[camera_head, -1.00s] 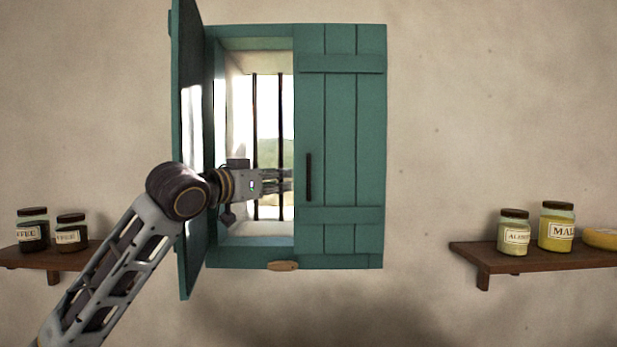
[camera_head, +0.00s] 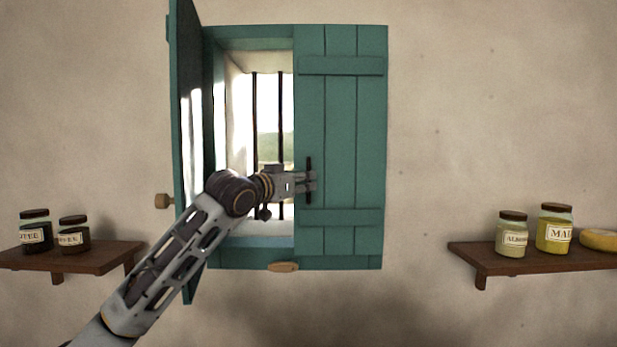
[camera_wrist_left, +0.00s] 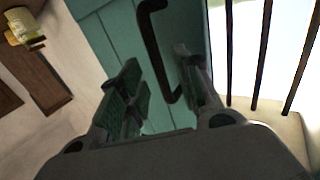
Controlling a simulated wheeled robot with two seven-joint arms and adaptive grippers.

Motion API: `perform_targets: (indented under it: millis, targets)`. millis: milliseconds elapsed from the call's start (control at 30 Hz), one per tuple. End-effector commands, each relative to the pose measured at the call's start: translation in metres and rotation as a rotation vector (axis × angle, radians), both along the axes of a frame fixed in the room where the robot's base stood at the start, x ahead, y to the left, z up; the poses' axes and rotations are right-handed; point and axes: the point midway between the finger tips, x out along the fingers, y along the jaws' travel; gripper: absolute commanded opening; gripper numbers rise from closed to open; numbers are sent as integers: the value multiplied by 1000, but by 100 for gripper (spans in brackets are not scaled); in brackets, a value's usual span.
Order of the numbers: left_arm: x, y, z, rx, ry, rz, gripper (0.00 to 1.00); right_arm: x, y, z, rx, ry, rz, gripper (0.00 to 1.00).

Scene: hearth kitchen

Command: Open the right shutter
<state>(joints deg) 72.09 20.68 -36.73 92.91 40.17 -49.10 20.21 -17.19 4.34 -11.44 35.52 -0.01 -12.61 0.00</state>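The right shutter (camera_head: 342,120) is teal, planked and closed over the right half of the window. Its dark vertical handle (camera_head: 309,165) is near its left edge. My left gripper (camera_head: 312,181) is in front of this handle and covers part of it in the head view. In the left wrist view, the fingers (camera_wrist_left: 158,92) are apart, and the dark handle (camera_wrist_left: 153,50) runs between them with a gap on the side of the left finger. I cannot tell whether a finger touches it. My right gripper is not in view.
Dark bars (camera_head: 255,120) cross the window opening. A wooden latch (camera_head: 283,267) is on the lower frame. Shelves with jars (camera_head: 72,233) and (camera_head: 556,229) flank the window at both sides.

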Motion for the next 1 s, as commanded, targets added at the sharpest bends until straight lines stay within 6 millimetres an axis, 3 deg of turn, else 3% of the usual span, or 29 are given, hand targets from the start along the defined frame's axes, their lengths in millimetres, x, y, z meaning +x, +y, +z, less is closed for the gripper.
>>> perform_targets:
  millis: [400,800,1000]
  targets:
    - [26,-17,1,1,0,1,34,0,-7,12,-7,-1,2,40]
    - [28,-19,0,1,0,1,34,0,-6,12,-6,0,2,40]
    - [28,-19,0,1,0,1,9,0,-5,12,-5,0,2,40]
